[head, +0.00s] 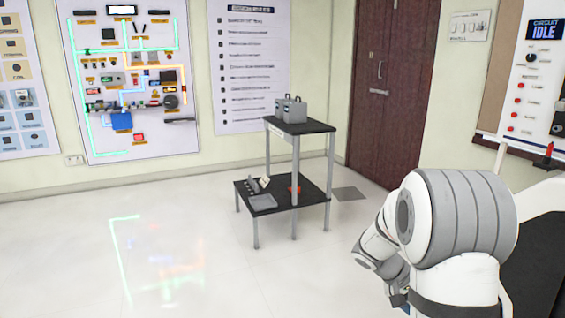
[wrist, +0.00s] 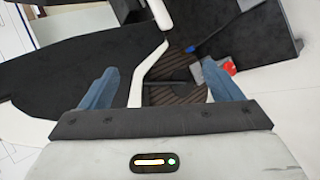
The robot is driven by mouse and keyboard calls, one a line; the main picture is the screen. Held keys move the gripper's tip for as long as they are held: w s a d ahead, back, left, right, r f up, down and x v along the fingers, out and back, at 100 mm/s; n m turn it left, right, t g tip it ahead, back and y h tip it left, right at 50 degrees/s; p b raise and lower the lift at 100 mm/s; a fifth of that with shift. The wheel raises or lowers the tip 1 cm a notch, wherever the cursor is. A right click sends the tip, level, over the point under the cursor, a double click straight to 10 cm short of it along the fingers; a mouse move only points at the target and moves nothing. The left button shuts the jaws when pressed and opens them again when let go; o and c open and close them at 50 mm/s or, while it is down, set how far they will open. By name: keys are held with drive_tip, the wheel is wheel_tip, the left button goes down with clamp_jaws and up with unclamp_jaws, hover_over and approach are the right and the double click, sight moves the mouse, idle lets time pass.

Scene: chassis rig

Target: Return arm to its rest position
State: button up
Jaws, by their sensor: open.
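My arm (head: 450,225) is at the lower right of the head view, white with grey ribs at the near joint. It bends downward, and the gripper end is mostly hidden or cut off there. In the wrist view my gripper (wrist: 158,72) shows two blue fingers spread wide apart. Nothing is held between them. Beyond the fingers are a white curved bar (wrist: 147,75) and a dark brown striped surface (wrist: 178,75). I cannot tell how far the fingers are from these.
In the wrist view a small red object (wrist: 229,67) and a blue rod (wrist: 215,33) lie near the right finger, by black surfaces. A two-level black stand (head: 299,125) holds grey boxes (head: 291,109). A brown door (head: 385,85) is behind. The floor at left is clear.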

drive_tip(key=s+a+r+n+t+y+p, duration=0.1)
drive_tip(key=s+a+r+y+p, duration=0.4)
drive_tip(key=r, duration=0.7)
drive_tip(key=s+a+r+n+t+y+p, duration=0.1)
drive_tip(key=s+a+r+t+y+p, duration=0.2)
drive_tip(key=s+a+r+p, duration=0.7)
drive_tip(key=s+a+r+y, duration=0.1)
drive_tip(key=s+a+r, duration=0.1)
drive_tip(key=a, duration=0.3)
drive_tip(key=shift+s+r+t+y, duration=0.25)
drive_tip(key=shift+s+t+y, duration=0.15)
drive_tip(key=shift+s, duration=0.15)
drive_tip(key=shift+c, duration=0.5)
